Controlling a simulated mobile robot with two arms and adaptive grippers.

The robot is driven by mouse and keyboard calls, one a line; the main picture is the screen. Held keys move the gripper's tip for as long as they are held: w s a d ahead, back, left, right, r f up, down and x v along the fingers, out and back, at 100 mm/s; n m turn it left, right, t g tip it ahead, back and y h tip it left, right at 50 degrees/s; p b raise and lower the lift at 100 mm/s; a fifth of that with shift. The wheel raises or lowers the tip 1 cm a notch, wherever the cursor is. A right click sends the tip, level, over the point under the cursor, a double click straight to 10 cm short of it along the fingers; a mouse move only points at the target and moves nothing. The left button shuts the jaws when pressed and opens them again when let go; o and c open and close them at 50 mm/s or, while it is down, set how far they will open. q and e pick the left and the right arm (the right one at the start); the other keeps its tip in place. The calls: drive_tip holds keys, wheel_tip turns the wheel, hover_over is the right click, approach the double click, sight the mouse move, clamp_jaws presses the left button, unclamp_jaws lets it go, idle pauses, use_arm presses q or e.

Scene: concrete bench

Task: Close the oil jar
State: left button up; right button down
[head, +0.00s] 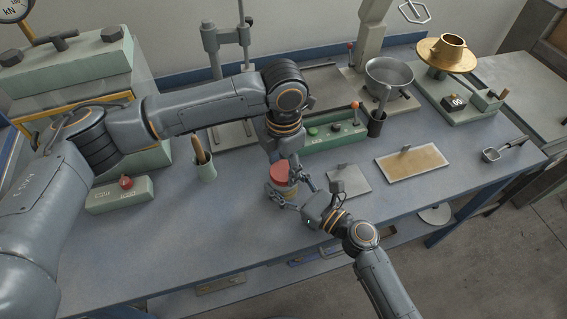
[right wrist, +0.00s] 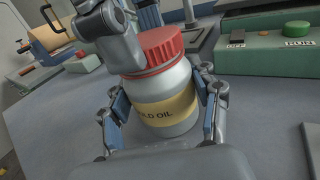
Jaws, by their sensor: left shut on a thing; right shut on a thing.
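The oil jar (right wrist: 172,98) is a pale grey jar with a yellow label reading "LD OIL", standing upright on the bench. Its red ribbed lid (right wrist: 165,47) sits on the jar's mouth; whether it is screwed tight I cannot tell. The lid also shows in the head view (head: 281,173). My right gripper (right wrist: 163,112) is shut on the jar's body, one finger on each side. My left gripper (head: 289,166) comes down from above and is shut on the lid; in the right wrist view it hides the lid's left part.
A green control box (head: 335,133) stands behind the jar. To the right lie a grey plate (head: 348,181) and a tan-topped tray (head: 411,160). A cup with wooden handles (head: 206,170) and a green box with a red knob (head: 120,194) stand to the left. The front left bench is clear.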

use_arm(q)
drive_tip(key=shift+m, duration=0.4)
drive_tip(key=o, duration=0.7)
drive_tip(key=shift+r, duration=2.25)
drive_tip(key=shift+n, duration=0.3)
drive_tip(key=shift+c, duration=0.5)
